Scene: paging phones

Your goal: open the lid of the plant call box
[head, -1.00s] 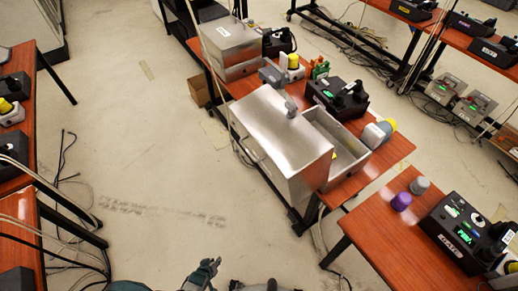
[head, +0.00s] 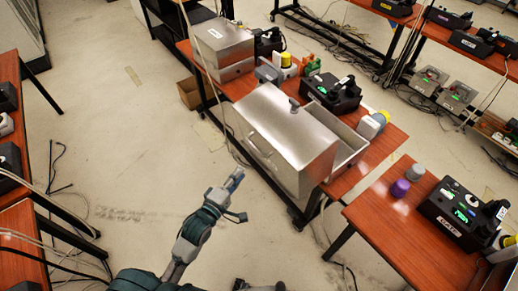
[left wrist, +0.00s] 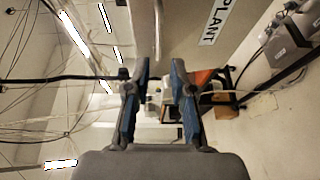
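The large silver metal box (head: 292,122) stands on the near wooden table, with a bar handle (head: 258,149) on its left face. An open-topped metal section (head: 347,150) shows along its right side; I cannot tell how the two join. In the left wrist view a panel labelled PLANT (left wrist: 214,25) fills the upper middle, with a metal bar (left wrist: 157,30) in front of it. My left gripper (head: 238,180) is left of and below the box, apart from the handle. Its fingers (left wrist: 158,68) are spread with nothing between them. My right gripper is not recognizable.
A second metal box (head: 225,45) and black phones (head: 332,92) share the table. Purple (head: 400,188) and grey cups stand on the right table (head: 400,235). Floor (head: 140,150) left of the box is clear.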

